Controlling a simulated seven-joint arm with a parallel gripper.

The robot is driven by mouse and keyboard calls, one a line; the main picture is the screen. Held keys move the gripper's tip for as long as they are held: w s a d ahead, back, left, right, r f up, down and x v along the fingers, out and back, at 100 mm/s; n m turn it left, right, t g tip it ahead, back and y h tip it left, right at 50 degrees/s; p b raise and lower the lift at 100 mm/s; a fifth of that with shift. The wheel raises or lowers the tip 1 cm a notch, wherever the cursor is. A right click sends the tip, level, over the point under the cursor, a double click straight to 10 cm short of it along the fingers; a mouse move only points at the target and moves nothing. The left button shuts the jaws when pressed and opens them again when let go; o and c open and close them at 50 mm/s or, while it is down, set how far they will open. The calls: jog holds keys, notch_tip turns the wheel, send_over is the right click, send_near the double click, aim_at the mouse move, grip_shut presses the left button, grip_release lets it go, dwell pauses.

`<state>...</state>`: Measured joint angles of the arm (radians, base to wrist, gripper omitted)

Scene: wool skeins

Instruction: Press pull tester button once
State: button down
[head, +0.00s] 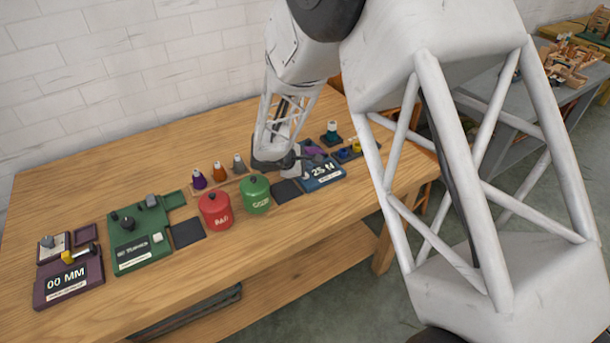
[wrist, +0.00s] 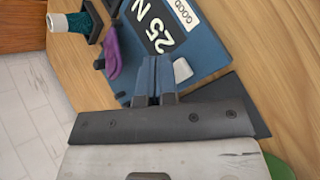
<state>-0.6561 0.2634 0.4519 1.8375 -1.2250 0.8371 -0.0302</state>
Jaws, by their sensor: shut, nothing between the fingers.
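The blue pull tester (head: 326,183) is at the right part of the bench, and its display reads 25 N. In the wrist view the pull tester (wrist: 205,58) also shows a label reading GOOD. Its pale button (wrist: 183,70) is just right of my fingertips. A purple wool piece (wrist: 113,55) hangs at the tester's left end in the wrist view. My gripper (wrist: 155,62) is shut and empty, with its fingers over the tester's edge beside the button. I cannot tell whether they touch the tester. In the head view my arm partly covers this area.
A green canister (head: 256,195) and a red canister (head: 215,212) stand left of the tester. A dark pad (head: 286,191) lies between. Several coloured cones stand behind. A green device (head: 140,238) and a purple 00 MM device (head: 68,281) are farther left. The front edge strip is clear.

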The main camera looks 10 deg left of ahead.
jog(key=shift+f, duration=0.85)
dwell(1.2)
jog(key=shift+r, duration=0.85)
jog(key=shift+r, duration=2.55)
jog(key=shift+d, duration=0.1)
